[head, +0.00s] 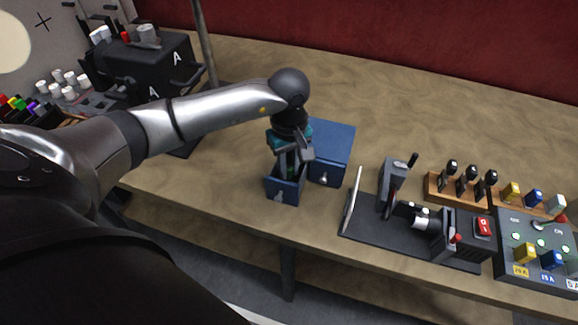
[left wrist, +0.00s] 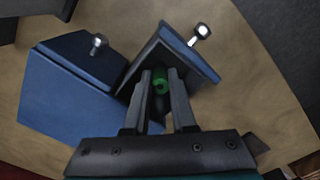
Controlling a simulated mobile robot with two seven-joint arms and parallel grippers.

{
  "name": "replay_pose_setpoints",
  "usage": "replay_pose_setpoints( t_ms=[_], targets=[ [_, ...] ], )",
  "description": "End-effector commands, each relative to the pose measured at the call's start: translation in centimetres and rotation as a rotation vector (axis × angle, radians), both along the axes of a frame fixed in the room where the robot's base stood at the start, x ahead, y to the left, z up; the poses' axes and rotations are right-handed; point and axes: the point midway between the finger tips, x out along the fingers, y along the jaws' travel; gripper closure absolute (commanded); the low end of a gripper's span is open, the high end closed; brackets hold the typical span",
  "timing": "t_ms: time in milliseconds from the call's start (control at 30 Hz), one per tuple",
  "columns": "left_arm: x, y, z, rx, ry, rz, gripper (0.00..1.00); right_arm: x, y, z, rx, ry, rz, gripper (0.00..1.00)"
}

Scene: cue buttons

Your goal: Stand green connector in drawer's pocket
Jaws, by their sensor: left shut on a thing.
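The blue drawer box (head: 333,142) stands near the table's front edge, with its drawer (head: 284,191) beside it at the left. In the left wrist view the drawer (left wrist: 205,68) and the box (left wrist: 68,85) each show a silver knob. My left gripper (head: 289,166) is over the drawer and reaches into it, pointing down. In the left wrist view its two fingers (left wrist: 165,85) are shut on the green connector (left wrist: 160,80), which is inside the drawer's outline. The pocket and the connector's lower end are hidden, so I cannot tell whether it touches the pocket. My right gripper is not in view.
A dark machine plate (head: 408,235) with a vise-like fixture lies to the right. A black case (head: 150,65) stands at the back left. The table behind the box is clear.

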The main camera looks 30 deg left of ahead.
Motion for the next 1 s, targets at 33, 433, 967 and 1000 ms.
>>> replay_pose_setpoints(
  t_ms=[33, 433, 967, 1000],
  targets=[
    [0.03, 0.01, -0.06, -0.001, -0.001, 0.000, 1.00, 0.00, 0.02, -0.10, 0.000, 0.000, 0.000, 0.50],
    [0.01, 0.00, -0.02, -0.001, -0.001, 0.000, 0.69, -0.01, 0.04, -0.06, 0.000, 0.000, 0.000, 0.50],
    [-0.01, -0.02, -0.06, -0.001, 0.001, 0.000, 0.31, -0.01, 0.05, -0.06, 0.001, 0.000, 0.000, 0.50],
    [-0.02, -0.03, -0.06, -0.001, 0.001, 0.000, 0.31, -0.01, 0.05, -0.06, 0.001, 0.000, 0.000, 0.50]
  ],
)
